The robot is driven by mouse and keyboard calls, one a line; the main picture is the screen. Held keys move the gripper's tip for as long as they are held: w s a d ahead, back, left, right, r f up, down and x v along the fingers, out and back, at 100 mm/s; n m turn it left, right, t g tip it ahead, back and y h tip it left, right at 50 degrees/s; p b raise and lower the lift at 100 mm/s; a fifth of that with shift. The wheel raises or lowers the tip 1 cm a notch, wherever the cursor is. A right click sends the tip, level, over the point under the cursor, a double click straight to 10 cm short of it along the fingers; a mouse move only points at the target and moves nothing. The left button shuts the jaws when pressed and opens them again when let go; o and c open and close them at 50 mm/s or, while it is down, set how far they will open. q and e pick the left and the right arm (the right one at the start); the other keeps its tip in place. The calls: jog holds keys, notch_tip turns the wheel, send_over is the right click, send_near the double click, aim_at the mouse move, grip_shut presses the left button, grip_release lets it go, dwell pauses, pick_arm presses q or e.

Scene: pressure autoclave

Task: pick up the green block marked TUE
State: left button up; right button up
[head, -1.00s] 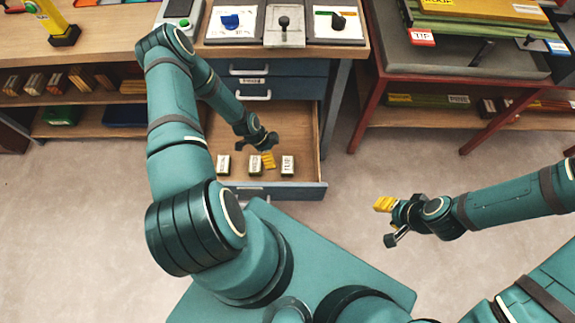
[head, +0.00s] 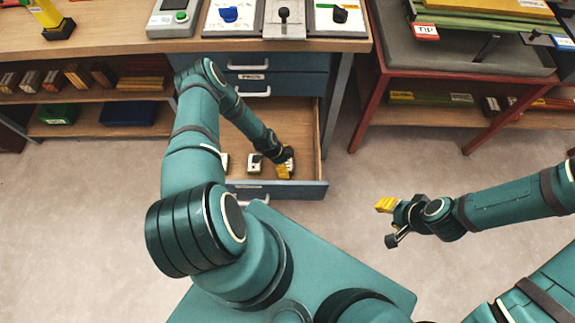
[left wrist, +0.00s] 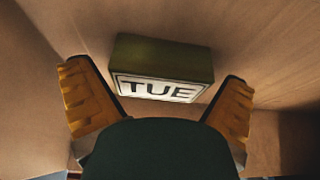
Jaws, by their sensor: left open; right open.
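The green block marked TUE (left wrist: 163,72) lies in the open drawer, its white label facing the camera in the left wrist view. My left gripper (left wrist: 158,100) is open, with one yellow finger on either side of the block's near end. In the head view the left gripper (head: 285,168) is down in the drawer over the right-hand block, hiding most of it. My right gripper (head: 388,222) is open and empty above the floor at the right.
The open drawer (head: 318,186) has a front panel and side walls close around the left gripper. Another labelled block (head: 254,162) stands just left of it, and one more (head: 225,162) further left. The workbench (head: 100,40) overhangs behind; a red-framed table (head: 368,95) stands right.

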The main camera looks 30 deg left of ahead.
pick_arm(q)
jog(key=shift+w+d+f, duration=0.1)
jog(key=shift+d+f, duration=0.05)
jog(key=shift+f, duration=0.3)
jog(key=c, duration=0.9)
jog(key=shift+r, duration=0.1)
